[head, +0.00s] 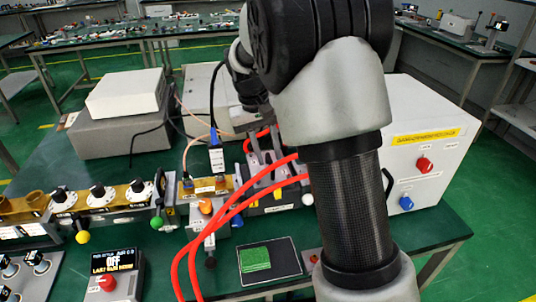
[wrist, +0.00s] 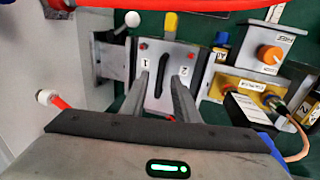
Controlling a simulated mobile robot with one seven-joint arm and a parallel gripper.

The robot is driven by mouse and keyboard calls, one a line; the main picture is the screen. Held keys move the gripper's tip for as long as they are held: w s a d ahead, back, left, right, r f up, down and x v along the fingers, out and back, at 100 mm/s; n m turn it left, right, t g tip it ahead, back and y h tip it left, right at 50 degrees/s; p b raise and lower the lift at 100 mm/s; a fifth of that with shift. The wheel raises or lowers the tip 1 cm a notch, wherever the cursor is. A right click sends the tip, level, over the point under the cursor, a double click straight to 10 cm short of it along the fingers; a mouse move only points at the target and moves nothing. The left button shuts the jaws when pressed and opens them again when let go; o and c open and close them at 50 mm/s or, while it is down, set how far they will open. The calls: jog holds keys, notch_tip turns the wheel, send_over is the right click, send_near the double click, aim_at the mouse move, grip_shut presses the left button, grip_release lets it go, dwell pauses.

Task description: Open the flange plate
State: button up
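The likely flange plate (wrist: 162,58) is a grey upright plate with a dark slot and labels 1 and 2, in the middle of the wrist view. My gripper (wrist: 160,77) reaches toward it from below, with its two grey fingers apart and the fingertips over the plate's lower part near the labels. I see nothing held between them. Whether the fingers touch the plate I cannot tell. In the head view my arm covers much of this area, and the plate is hard to make out there.
Red cables (head: 228,213) arch in front of the bench setup, and one crosses the top of the wrist view. A white box with red and blue knobs (head: 440,130) stands right. A brass block (wrist: 255,92) with connectors sits right of the plate.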

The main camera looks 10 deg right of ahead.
jog(key=shift+f, duration=0.1)
grip_shut()
jog(key=shift+r+p, duration=0.2)
jog(key=shift+p, duration=0.2)
